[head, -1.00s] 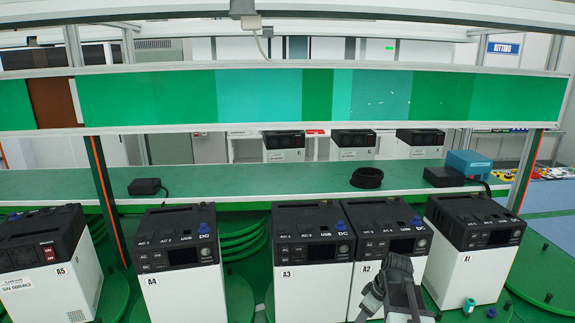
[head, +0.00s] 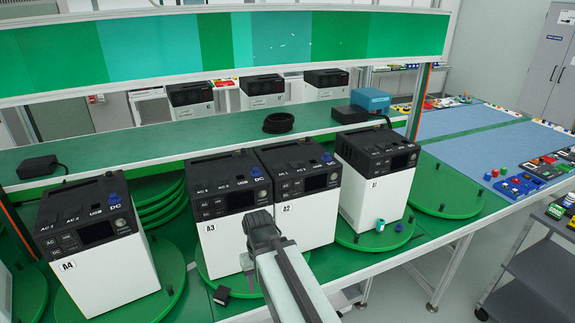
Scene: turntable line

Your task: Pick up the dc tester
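Nothing in the head view is labelled as the dc tester, and I cannot tell for certain which item it is. Small candidates are a teal cylinder (head: 380,225) and a dark blue cap (head: 398,228) at the front of the turntable under unit A1, and a small black block (head: 221,295) on the bench in front of unit A3. Blue plugs also sit at the DC marks on top of the units. My gripper (head: 262,225) is dark grey and in front of units A3 and A2, left of the teal cylinder. Its fingers are too small and foreshortened to read.
White, black-topped units A4 (head: 98,265), A3 (head: 231,238), A2 (head: 305,218) and A1 (head: 380,190) stand on green turntables. A green shelf (head: 200,150) behind holds a black coil (head: 278,122) and a blue box (head: 370,100). A grey cart (head: 525,280) stands at right.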

